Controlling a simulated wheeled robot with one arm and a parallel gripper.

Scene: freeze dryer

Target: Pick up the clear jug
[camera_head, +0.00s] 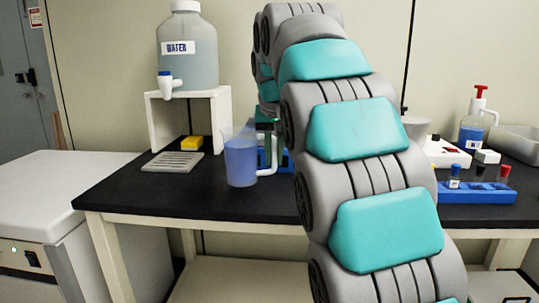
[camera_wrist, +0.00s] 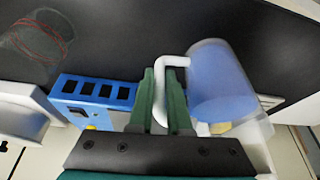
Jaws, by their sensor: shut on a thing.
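The clear jug (camera_head: 241,162) holds blue liquid and looks upright over the black worktop at its middle. Its white handle (camera_head: 270,158) points right, towards my arm. In the wrist view the jug (camera_wrist: 222,85) is just right of my gripper (camera_wrist: 164,92). The two green fingers are shut around the white handle (camera_wrist: 160,95). In the head view my own arm and wrist hide most of the gripper. I cannot tell whether the jug's base touches the worktop.
A WATER container (camera_head: 188,50) stands on a white stand (camera_head: 222,105) to the left. A yellow sponge (camera_head: 192,143) and a grey slotted tray (camera_head: 173,162) lie beneath. A blue slotted block (camera_wrist: 97,92) is close to my gripper. A blue vial rack (camera_head: 480,191) sits at right.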

